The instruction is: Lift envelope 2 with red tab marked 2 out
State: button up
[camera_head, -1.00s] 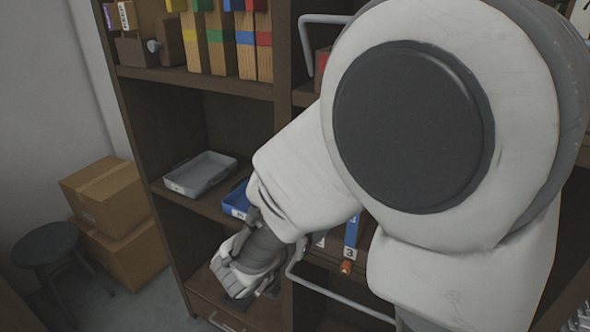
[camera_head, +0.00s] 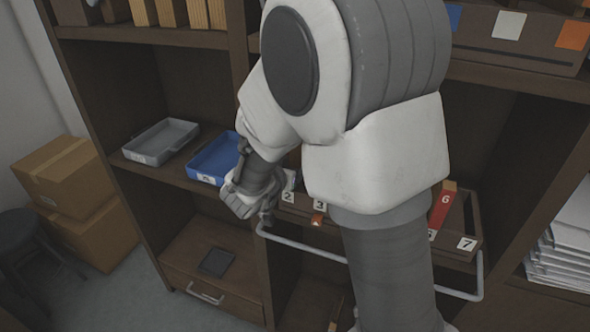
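A dark wooden rack (camera_head: 465,258) with numbered slots stands on the shelf. Its labels 2 (camera_head: 288,197) and 3 (camera_head: 320,205) show left of my arm, and 7 shows at the right end. My gripper (camera_head: 266,218) points down at the rack's left front corner, just left of label 2. My arm covers the middle of the rack. I cannot make out an envelope with a red tab marked 2. A small white patch (camera_head: 290,180) shows behind the gripper, too unclear to name. The fingers are too small and dark to tell open from shut.
A grey metal rail (camera_head: 310,248) runs in front of the rack. A red tab marked 6 (camera_head: 441,207) stands up at right. A blue tray (camera_head: 213,160) and a grey tray (camera_head: 160,141) sit left. A dark flat pad (camera_head: 216,261) lies on the lower left shelf.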

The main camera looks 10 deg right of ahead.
grip_shut()
dwell(1.4)
